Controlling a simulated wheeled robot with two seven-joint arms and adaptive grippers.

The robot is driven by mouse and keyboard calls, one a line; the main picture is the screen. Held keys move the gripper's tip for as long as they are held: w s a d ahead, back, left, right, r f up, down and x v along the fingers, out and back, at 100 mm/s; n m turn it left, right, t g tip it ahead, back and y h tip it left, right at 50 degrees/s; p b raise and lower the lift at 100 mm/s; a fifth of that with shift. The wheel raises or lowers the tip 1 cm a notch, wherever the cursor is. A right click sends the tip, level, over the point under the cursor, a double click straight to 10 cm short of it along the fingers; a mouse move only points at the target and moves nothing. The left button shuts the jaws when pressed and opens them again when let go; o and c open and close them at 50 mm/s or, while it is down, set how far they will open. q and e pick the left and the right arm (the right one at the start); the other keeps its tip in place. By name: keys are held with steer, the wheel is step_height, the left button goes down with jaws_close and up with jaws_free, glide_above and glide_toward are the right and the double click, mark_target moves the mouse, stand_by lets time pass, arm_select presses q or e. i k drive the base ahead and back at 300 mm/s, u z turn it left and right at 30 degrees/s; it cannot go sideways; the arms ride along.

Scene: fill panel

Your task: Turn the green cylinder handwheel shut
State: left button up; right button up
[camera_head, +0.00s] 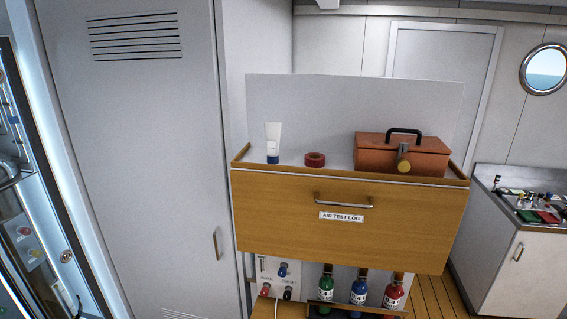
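The green cylinder (325,286) stands upright in a low wooden rack under the drawer cabinet, left of a blue cylinder (358,291) and a red cylinder (392,295). Its top lies close under the drawer's lower edge. Its handwheel is too small and shaded for me to make out, so I cannot tell how it is set. Neither of my grippers shows in the head view.
The wooden drawer front (345,225), labelled AIR TEST LOG, overhangs the cylinders. A tube (273,142), red tape roll (315,159) and orange toolbox (385,154) sit on the shelf above. A knobbed panel (270,268) is left of the cylinders. A tall locker (130,170) stands left.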

mark_target(327, 281)
steer(key=u, duration=2)
steer(key=i, duration=1.8)
steer(key=z, duration=0.95)
steer(key=i, duration=0.45)
steer(key=z, duration=1.95)
steer(key=i, duration=0.6)
